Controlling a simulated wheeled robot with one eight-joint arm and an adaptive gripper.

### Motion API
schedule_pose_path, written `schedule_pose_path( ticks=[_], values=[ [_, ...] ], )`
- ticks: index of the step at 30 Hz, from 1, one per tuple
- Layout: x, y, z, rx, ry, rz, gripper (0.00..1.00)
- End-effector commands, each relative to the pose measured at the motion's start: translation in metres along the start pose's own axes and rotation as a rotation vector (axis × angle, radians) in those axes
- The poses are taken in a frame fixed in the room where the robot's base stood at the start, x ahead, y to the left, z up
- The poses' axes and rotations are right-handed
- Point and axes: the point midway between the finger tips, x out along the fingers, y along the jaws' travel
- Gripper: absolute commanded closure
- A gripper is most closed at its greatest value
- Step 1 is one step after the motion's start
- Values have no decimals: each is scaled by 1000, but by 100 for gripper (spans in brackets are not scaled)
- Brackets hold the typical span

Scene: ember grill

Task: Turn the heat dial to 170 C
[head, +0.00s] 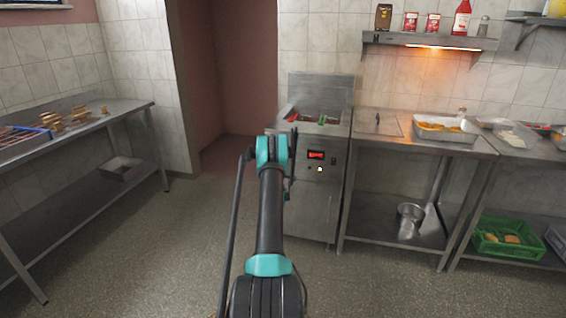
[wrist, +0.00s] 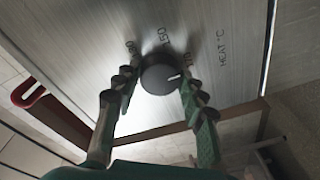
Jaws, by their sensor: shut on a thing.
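The heat dial (wrist: 155,80) is a round black knob with a short white pointer mark, on a brushed metal panel (wrist: 85,35). In the wrist view the mark points right, near a scale number partly hidden by the right finger. The number 150 shows above the knob, another number sits at upper left, and HEAT °C is printed to the right. My gripper (wrist: 158,77) is shut on the dial, one green and black finger on each side. In the head view the panel is the front of a steel fryer (head: 318,200) with a red display (head: 316,155).
A red handle (wrist: 45,105) is at the left in the wrist view. A steel table (head: 375,150) with a tray (head: 425,134) adjoins the fryer on the right. Another table (head: 130,108) stands at the left. The floor (head: 170,250) between is clear.

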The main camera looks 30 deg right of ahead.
Motion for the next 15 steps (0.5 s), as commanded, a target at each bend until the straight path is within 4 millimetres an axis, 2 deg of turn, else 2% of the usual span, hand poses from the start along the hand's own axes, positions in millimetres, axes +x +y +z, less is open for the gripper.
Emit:
schedule_pose_path(
  ticks=[14,15],
  values=[
    [0,0,2,15,-1,3,88],
    [0,0,2,15,-1,3,57]
  ],
)
